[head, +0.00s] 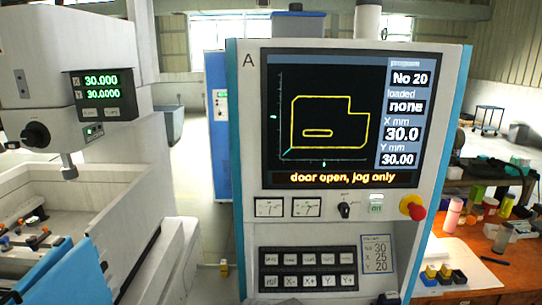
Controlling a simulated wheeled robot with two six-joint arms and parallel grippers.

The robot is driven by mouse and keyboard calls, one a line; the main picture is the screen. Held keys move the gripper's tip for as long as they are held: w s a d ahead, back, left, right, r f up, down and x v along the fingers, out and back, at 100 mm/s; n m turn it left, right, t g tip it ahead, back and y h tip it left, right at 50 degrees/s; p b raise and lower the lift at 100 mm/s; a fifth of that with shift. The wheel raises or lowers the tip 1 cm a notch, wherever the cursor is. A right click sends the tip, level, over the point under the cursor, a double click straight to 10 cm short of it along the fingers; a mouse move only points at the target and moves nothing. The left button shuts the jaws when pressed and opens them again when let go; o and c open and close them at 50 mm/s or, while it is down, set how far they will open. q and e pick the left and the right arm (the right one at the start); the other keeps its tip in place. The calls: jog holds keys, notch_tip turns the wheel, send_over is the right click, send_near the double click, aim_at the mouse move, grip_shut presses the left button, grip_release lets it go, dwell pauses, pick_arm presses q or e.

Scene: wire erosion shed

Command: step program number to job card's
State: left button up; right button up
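The control panel's screen (342,120) shows program "No 20", loaded "none", X 30.0 and Y 30.00. A yellow outline is drawn on it, and an orange line reads "door open, jog only". The job card (377,254) at the panel's lower right reads No 30, X 25, Y 20. The lower row has X and Y jog keys with minus and plus; the upper row's labels are too small to read surely. Neither of my grippers is in view.
A red emergency knob (414,208), a dark rotary switch (344,210) and a lit green button (376,207) sit above the keys. The machine's readout (102,87) shows 30.000 and 30.0000. An orange bench (490,245) with bottles and small blocks stands at right.

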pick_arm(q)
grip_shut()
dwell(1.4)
